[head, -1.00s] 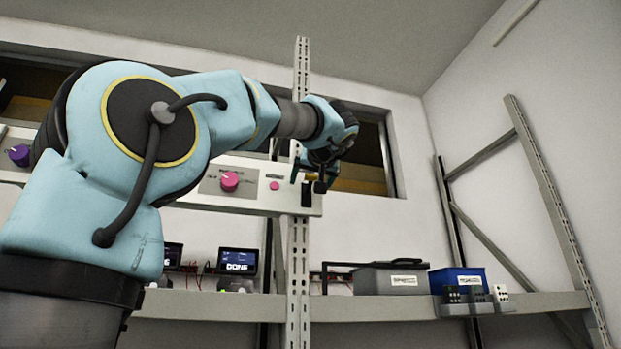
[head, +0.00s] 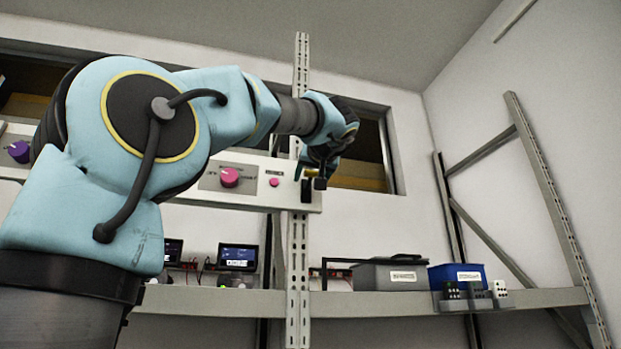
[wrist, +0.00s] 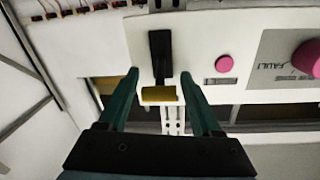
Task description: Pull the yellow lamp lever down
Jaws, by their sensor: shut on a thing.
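The lamp lever shows in the wrist view, with a black arm (wrist: 161,55) and a yellow grip (wrist: 158,93) at its end. My gripper (wrist: 160,75) has its two teal fingers on either side of the lever, shut on it at the yellow grip. In the head view my gripper (head: 312,178) is at the right end of the white panel (head: 262,200). The yellow grip cannot be made out there, as my gripper and the small dark parts overlap.
A pink knob (head: 230,177) and pink button (head: 274,183) sit left of my gripper on the panel. A perforated rack post (head: 299,270) stands behind. The shelf below holds a grey box (head: 385,274) and blue bin (head: 455,275). Open air lies to the right.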

